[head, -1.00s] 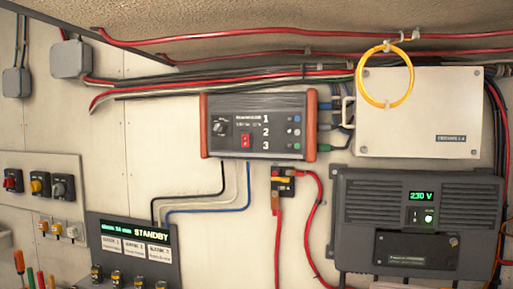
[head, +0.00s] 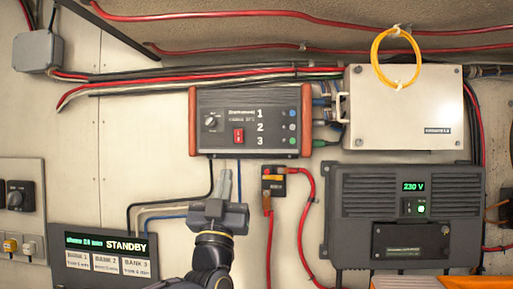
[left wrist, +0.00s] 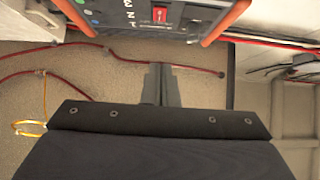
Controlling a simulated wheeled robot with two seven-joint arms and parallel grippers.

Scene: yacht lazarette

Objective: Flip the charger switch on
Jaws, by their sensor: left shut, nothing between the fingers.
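The charger (head: 262,106) is a dark box with orange-red end caps on the wall, marked 1, 2, 3. Its red switch (head: 239,136) is on the left half of the front, right of a round knob (head: 211,122). The switch also shows upside down at the top of the left wrist view (left wrist: 160,14). My left gripper (head: 226,184) is shut and empty, pointing up, just below the charger and slightly left of the switch. Its fingers show together in the left wrist view (left wrist: 160,82). Whether the fingers touch anything is not shown; the switch position is too small to tell.
A fuse block (head: 274,180) with red cables hangs right of my gripper. A black inverter (head: 405,212) reads 230 V. A standby panel (head: 104,252) is at lower left. A white box (head: 403,106) and yellow loop (head: 397,58) are at upper right. Thin cables run below the charger.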

